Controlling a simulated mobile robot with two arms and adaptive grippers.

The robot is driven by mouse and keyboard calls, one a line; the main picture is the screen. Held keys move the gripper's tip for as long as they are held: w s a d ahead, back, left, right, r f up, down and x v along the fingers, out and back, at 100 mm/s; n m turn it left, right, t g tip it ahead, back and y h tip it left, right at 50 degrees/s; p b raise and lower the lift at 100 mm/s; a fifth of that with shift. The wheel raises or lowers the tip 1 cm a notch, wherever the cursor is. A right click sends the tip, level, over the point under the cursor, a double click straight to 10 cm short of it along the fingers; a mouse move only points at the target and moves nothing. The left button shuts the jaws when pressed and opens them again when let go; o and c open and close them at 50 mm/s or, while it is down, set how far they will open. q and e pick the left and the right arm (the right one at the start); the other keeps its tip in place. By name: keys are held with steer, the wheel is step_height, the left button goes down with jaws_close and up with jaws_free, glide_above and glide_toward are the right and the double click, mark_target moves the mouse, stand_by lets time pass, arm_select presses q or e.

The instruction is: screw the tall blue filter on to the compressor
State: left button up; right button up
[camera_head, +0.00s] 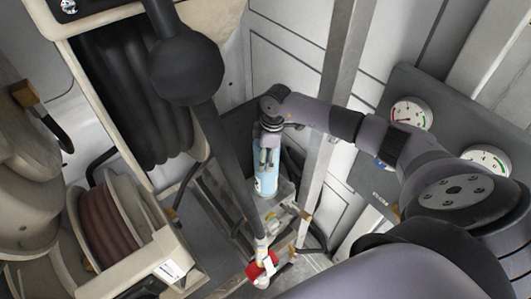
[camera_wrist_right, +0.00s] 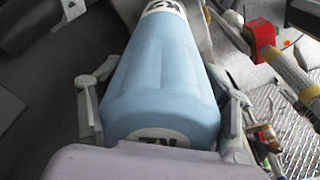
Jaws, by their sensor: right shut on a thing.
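The tall blue filter (camera_head: 266,184) stands roughly upright in the middle of the head view, below my right gripper (camera_head: 267,154). It also fills the middle of the right wrist view (camera_wrist_right: 160,75), with a white printed band at each end. My right gripper (camera_wrist_right: 163,115) is shut on it, one finger on each side of the near end. The filter's far end is beside or above grey metal fittings (camera_head: 280,212). I cannot tell whether it touches them, or whether they belong to the compressor. My left gripper is not in view.
A black pipe with a large ball (camera_head: 187,68) runs down left of the filter to a red valve part (camera_head: 263,267). Hose reels (camera_head: 108,222) stand at left. A grey panel with gauges (camera_head: 410,114) is at right. A metal post (camera_head: 343,60) rises behind my arm.

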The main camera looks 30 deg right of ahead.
steer(key=o, duration=2.1)
steer(key=shift+c, duration=0.2)
steer(key=shift+o, duration=0.7)
steer(key=shift+f, duration=0.1)
